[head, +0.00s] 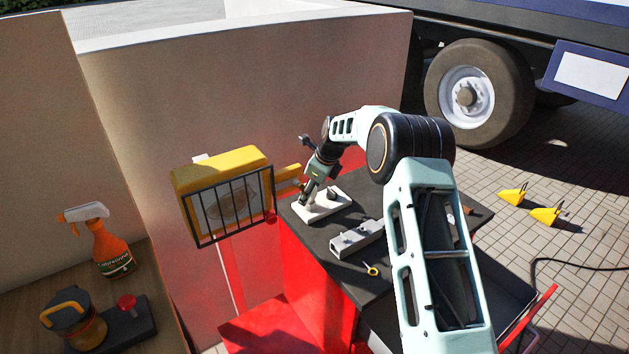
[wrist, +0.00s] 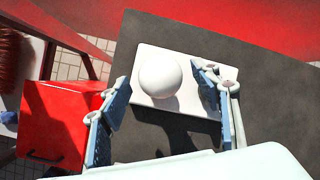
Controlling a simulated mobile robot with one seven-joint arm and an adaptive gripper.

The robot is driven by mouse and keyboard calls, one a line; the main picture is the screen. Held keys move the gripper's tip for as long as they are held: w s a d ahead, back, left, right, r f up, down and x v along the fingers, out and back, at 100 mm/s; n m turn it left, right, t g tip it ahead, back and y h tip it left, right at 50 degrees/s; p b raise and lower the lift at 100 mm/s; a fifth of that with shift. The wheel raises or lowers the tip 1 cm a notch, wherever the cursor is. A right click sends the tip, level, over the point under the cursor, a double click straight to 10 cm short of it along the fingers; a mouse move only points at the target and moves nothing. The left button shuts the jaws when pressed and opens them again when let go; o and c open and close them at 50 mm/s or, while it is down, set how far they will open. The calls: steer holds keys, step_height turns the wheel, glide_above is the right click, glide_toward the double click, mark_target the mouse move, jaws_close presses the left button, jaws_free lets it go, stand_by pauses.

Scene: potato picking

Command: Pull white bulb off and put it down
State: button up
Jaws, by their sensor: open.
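The white bulb (wrist: 158,75) is a smooth round ball on a white rectangular plate (wrist: 195,107) on the dark tabletop. The plate also shows in the head view (head: 338,208), where my gripper hides the bulb. My gripper (wrist: 161,78) is open, with one blue finger to the left of the bulb and one to the right. Gaps show between the fingers and the bulb, and nothing is held. In the head view my gripper (head: 311,193) points down over the plate. Whether the bulb is fixed to the plate cannot be told.
A grey block with holes (head: 357,239) and a small yellow-handled item (head: 371,268) lie on the dark table (head: 325,260) near the plate. A spray bottle (head: 112,248) stands on the wooden surface. Bare tabletop shows around the plate.

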steer(key=shift+x, duration=0.8)
steer(key=shift+r, duration=0.1)
steer(key=c, duration=1.3)
